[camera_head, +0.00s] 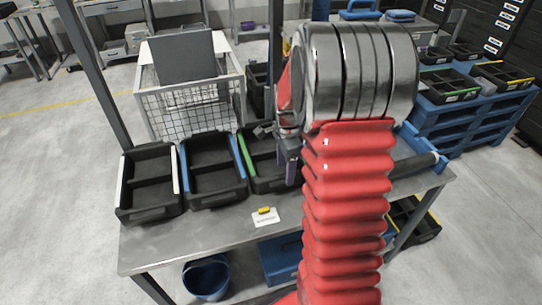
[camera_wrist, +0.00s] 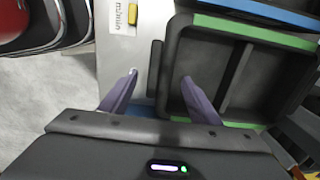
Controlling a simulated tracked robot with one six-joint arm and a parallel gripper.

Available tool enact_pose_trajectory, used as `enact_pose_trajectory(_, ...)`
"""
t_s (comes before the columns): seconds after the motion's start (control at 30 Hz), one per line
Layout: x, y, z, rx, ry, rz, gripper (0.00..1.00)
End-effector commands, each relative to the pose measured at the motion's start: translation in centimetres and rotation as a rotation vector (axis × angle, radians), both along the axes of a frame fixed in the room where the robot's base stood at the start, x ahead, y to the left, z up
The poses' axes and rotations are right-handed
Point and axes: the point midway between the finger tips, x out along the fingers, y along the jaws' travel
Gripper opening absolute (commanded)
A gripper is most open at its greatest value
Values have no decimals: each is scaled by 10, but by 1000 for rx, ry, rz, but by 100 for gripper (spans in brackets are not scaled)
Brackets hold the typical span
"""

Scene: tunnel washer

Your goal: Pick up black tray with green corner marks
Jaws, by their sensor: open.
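The black tray with green corner marks (camera_head: 268,185) stands on the metal table, the rightmost of three trays in a row. A green strip shows on its left edge. My arm hides its right part. In the wrist view the tray (camera_wrist: 203,58) is empty, with a divider and green strips along two opposite edges. My gripper (camera_wrist: 160,78) is open. Its fingers lie on either side of the tray's near wall and handle, one over the table and one over the tray's inside. Contact cannot be told. In the head view my gripper (camera_head: 290,162) is at the tray's front right.
A blue-marked tray (camera_head: 214,190) stands close beside it, then a white-marked tray (camera_head: 149,208). A label card with a yellow piece (camera_head: 265,216) lies in front on the table. A wire basket (camera_head: 190,108) stands behind. Blue pallets (camera_head: 470,120) with trays are at right.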

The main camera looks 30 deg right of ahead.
Motion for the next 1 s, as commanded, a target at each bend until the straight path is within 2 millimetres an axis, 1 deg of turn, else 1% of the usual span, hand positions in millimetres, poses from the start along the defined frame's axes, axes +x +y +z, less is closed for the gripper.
enact_pose_trajectory(0.3,0,2,-40,2,3,0,56)
enact_pose_trajectory(0.4,1,2,-47,1,0,0,56)
enact_pose_trajectory(0.97,1,2,-47,0,-1,0,56)
enact_pose_trajectory(1.0,1,2,-47,0,-1,0,53)
